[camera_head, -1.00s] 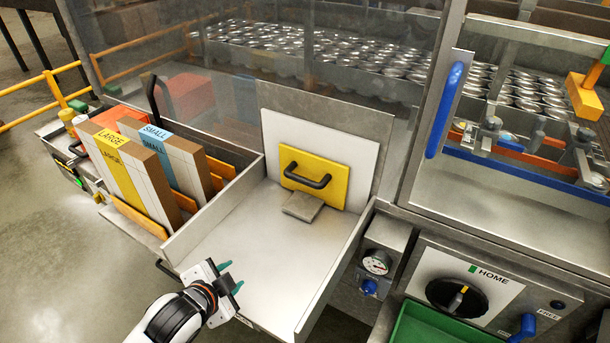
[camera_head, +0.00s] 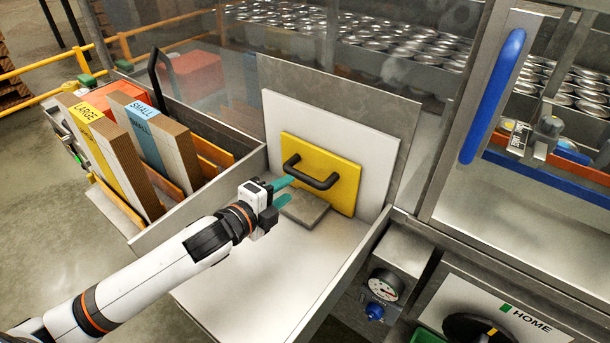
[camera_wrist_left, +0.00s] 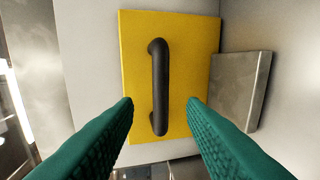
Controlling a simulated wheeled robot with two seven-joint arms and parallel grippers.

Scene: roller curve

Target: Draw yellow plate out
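The yellow plate (camera_head: 333,183) stands upright against a white panel at the back of a metal tray, with a black bar handle (camera_head: 312,174) on its face. My left gripper (camera_head: 282,192) is open just in front of the plate, near the handle's left end. In the left wrist view the yellow plate (camera_wrist_left: 196,58) fills the middle, and the black handle (camera_wrist_left: 159,88) lies between the two teal fingers of my left gripper (camera_wrist_left: 160,108), apart from both. My right gripper is not in view.
A grey block (camera_head: 305,209) sits below the plate. The white panel (camera_head: 375,153) is behind it. The tray floor (camera_head: 262,285) is otherwise clear, with a raised right wall. LARGE and SMALL boards (camera_head: 137,120) stand in a rack at left. A gauge (camera_head: 384,285) is at right.

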